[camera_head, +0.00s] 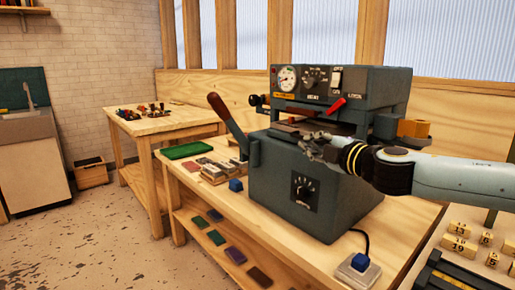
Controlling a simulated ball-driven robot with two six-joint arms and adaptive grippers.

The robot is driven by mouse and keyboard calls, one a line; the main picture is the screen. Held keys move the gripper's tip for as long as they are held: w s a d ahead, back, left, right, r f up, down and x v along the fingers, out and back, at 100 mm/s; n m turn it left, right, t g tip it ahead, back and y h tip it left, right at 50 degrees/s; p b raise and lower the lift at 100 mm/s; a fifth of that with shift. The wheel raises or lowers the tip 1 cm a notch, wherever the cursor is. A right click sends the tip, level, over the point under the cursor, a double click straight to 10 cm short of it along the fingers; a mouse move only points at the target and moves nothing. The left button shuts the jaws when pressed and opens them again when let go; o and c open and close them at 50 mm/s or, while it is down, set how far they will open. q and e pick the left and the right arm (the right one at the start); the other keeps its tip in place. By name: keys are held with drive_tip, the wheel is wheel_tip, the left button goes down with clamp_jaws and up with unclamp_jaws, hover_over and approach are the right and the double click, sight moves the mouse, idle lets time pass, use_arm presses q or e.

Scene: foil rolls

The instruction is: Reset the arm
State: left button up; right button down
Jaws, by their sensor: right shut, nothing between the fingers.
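My right gripper (312,147) comes in from the right on its pale arm. It is in front of the grey hot-foil machine (297,195), at the height of the machine's middle opening. Its fingers are small and dark here; they are shut and hold nothing. I cannot tell whether they touch the machine. My left gripper is not in view. The arm covers part of the machine's right side.
Numbered blocks (459,229) lie at right.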

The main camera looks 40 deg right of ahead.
drive_tip(key=s+a+f+m+g+h, duration=0.1)
drive_tip(key=s+a+f+m+g, duration=0.35)
drive_tip(key=s+f, duration=0.25)
drive_tip(key=s+a+f+m+g+h, duration=0.2)
drive_tip(key=s+a+f+m+g, duration=0.1)
drive_tip(key=s+f+m, duration=0.35)
drive_tip(key=s+a+f+m+g+y, duration=0.1)
drive_tip(key=s+a+f+g+y, duration=0.2)
drive_tip(key=s+a, duration=0.4)
drive_tip(key=s+a+f+m+g+y, duration=0.1)
drive_tip(key=s+a+f+g+y, duration=0.15)
drive_tip(key=s+a, duration=0.45)
drive_tip(key=s+d+f+g+b, duration=0.1)
drive_tip(key=s+f, duration=0.1)
drive_tip(key=f, duration=1.3)
drive_tip(key=s+d+f+g+b, duration=0.1)
drive_tip(key=s+d+f, duration=0.1)
drive_tip(key=f, duration=1.3)
drive_tip(key=s+f+g+b, duration=0.1)
drive_tip(key=s+f, duration=1.3)
drive_tip(key=s, duration=0.2)
drive_tip(key=shift+s+d+f+m, duration=0.2)
drive_tip(key=shift+d+f+m, duration=0.05)
drive_tip(key=shift+d+m, duration=0.05)
drive_tip(key=shift+h, duration=0.25)
